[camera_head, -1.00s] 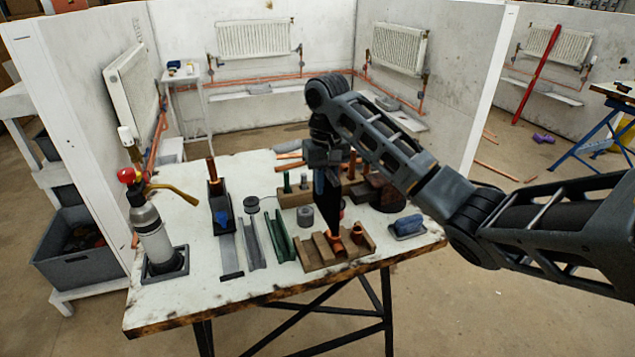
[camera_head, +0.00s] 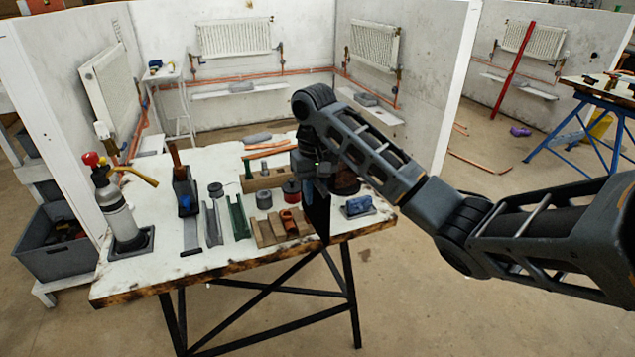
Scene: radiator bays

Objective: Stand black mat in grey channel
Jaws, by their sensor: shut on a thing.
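My gripper (camera_head: 316,172) is shut on the black mat (camera_head: 318,218). The mat hangs upright below it as a dark, narrow panel, over the front right part of the bench, between the wooden block and the blue-topped sponge. The fingertips are partly hidden by the wrist and blend with the dark mat. The grey channel (camera_head: 213,223) lies on the bench to the left, between a pale flat strip (camera_head: 190,236) and a green channel (camera_head: 239,218). It looks empty. My gripper is well to its right.
A grooved wooden block (camera_head: 266,234) with a copper fitting stands between the channels and the mat. A blue-topped sponge (camera_head: 358,207) lies right of the mat. A gas bottle (camera_head: 117,212) stands at the bench's left.

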